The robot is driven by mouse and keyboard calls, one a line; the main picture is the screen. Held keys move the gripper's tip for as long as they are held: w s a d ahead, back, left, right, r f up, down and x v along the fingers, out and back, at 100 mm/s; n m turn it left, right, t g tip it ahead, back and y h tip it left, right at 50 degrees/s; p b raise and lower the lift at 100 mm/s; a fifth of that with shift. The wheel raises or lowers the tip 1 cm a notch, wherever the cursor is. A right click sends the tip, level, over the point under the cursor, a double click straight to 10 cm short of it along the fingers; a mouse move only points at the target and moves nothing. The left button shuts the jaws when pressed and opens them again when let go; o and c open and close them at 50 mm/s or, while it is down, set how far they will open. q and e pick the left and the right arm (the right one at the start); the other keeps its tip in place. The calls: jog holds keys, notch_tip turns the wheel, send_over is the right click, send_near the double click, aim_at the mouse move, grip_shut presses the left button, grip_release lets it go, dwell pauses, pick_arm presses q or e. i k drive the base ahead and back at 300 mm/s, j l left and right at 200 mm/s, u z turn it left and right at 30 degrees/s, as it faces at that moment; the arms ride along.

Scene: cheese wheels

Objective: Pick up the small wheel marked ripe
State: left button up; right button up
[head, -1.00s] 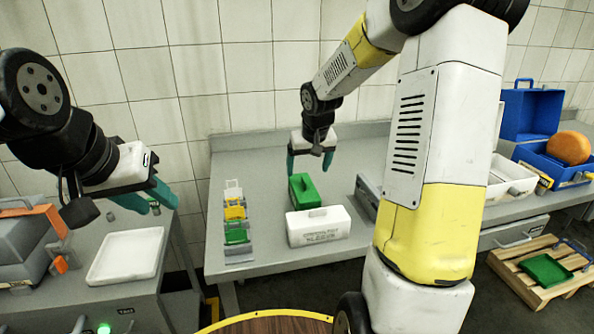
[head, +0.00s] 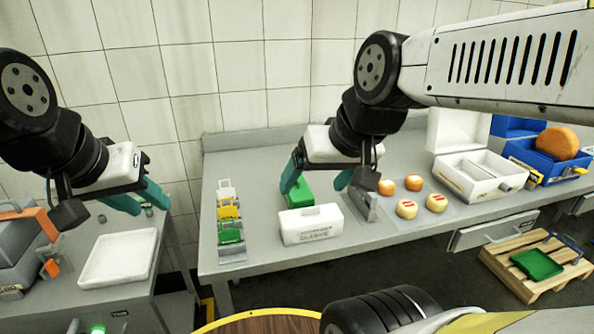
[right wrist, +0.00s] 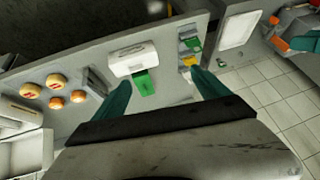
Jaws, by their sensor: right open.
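Several small cheese wheels stand on the long grey table. Two are plain orange, the left orange wheel (head: 386,187) and the right orange wheel (head: 414,183). In front are two paler wheels with red marks, the left pale wheel (head: 407,209) and the right pale wheel (head: 437,203). The marks are too small to read. The wheels also show at the left of the right wrist view, one marked wheel (right wrist: 32,90) among them. My right gripper (head: 317,184) is open and empty, left of the wheels, above the green block. My left gripper (head: 139,200) is open and empty over the left table.
A green block (head: 299,193) and a white lettered block (head: 311,226) stand left of the wheels, beside a rack of coloured pieces (head: 231,232). A white open case (head: 480,178) and blue crate (head: 545,172) with a large orange wheel are right. A white tray (head: 118,259) lies left.

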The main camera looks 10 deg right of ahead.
aim_at(561, 143)
jog(key=z, duration=2.15)
jog(key=u, duration=0.3)
jog(key=i+l+u, duration=0.15)
jog(key=u, duration=0.2)
jog(key=i+l+u, duration=0.15)
jog(key=u, duration=0.2)
jog(key=l+u, duration=0.25)
jog(key=u, duration=0.15)
jog(key=i+l+u, duration=0.25)
jog(key=l, duration=0.55)
jog(key=i+l+u, duration=0.2)
jog(key=l, duration=0.55)
jog(key=l+u, duration=0.25)
jog(key=l, duration=2.9)
jog(key=i+u, duration=0.05)
jog(key=i, duration=0.05)
